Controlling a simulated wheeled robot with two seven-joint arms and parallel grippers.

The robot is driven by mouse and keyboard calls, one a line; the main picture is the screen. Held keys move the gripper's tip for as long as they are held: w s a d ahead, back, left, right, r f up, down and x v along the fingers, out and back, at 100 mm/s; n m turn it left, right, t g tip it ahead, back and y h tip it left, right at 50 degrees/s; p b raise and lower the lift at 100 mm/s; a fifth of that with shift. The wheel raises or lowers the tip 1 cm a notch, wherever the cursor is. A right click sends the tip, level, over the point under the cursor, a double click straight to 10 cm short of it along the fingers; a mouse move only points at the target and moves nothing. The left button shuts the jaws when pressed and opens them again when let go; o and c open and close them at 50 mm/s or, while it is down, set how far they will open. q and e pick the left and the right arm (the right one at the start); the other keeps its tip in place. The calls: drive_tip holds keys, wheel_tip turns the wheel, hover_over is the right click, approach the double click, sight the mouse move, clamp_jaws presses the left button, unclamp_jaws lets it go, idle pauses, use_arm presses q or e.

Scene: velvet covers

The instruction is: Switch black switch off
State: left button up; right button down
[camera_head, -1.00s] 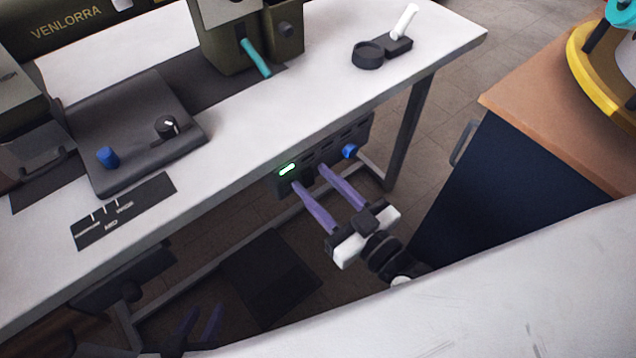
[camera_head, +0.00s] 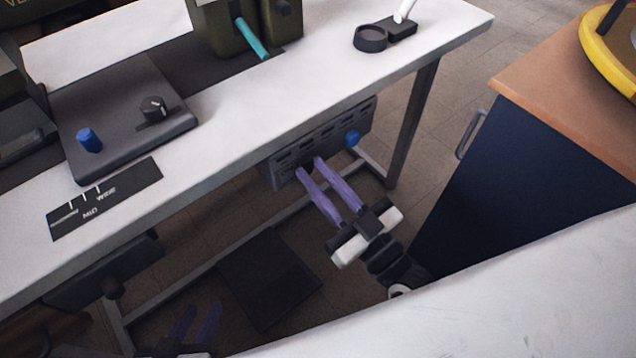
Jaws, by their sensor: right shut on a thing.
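A grey control panel (camera_head: 335,128) with a row of dark slots hangs under the front edge of the white table. My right gripper (camera_head: 310,167) has its purple fingers at the panel's lower left part, close together with a narrow gap. It is shut on the black switch, which is mostly hidden at the fingertips. No green light shows on the panel. My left gripper (camera_head: 201,310) is low at the bottom left, away from the panel, with its fingers apart and empty.
A blue knob (camera_head: 352,139) sits at the panel's right end. The white table (camera_head: 240,130) is above, with a metal leg (camera_head: 412,125) to the right. A dark blue cabinet (camera_head: 500,180) stands at the right. A pale surface (camera_head: 500,300) crosses the lower right.

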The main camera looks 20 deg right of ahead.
use_arm(q)
drive_tip(key=shift+s+f, duration=0.1)
drive_tip(key=shift+s, duration=0.2)
use_arm(e)
drive_tip(key=c, duration=1.6)
unclamp_jaws()
use_arm(q)
drive_tip(key=shift+d, duration=0.1)
use_arm(e)
drive_tip(key=shift+o, duration=0.2)
use_arm(q)
drive_tip(key=shift+w, duration=0.15)
use_arm(e)
drive_tip(key=shift+s, duration=0.1)
drive_tip(key=shift+s+d+f, duration=0.15)
drive_tip(key=shift+s, duration=0.15)
use_arm(q)
drive_tip(key=shift+r+p, duration=0.2)
drive_tip(key=shift+p, duration=0.2)
use_arm(e)
drive_tip(key=v, duration=0.9)
drive_tip(key=shift+s, duration=0.2)
